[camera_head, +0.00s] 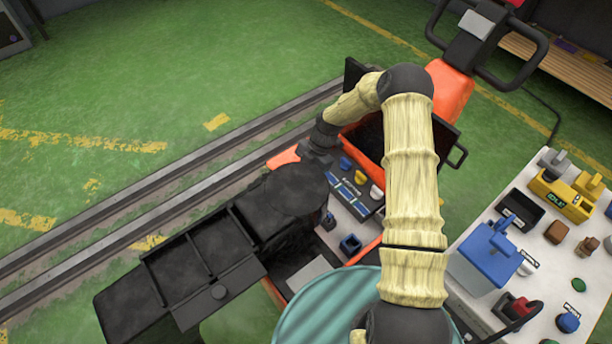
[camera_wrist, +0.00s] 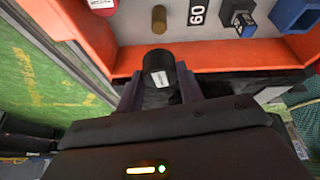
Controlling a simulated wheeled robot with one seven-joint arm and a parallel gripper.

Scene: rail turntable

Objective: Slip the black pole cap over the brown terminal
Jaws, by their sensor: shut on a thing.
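The black pole cap (camera_wrist: 158,68) is held between the two purple fingers of my gripper (camera_wrist: 159,84) in the wrist view. A white label shows on the cap. The brown terminal (camera_wrist: 159,18) is a short round post on the grey panel beyond the orange rim. The cap is apart from the terminal, on the near side of the rim and nearly in line with it in the picture. In the head view I cannot make out the cap or the brown terminal; my arm and dark parts cover that area.
The orange rim (camera_wrist: 215,57) lies between cap and terminal in the picture. A label reading 60 (camera_wrist: 198,12), a blue-tipped part (camera_wrist: 246,24) and a red-and-white part (camera_wrist: 102,5) flank the terminal. At right, a pale bench (camera_head: 560,262) holds many parts. Rails (camera_head: 160,205) cross the green floor.

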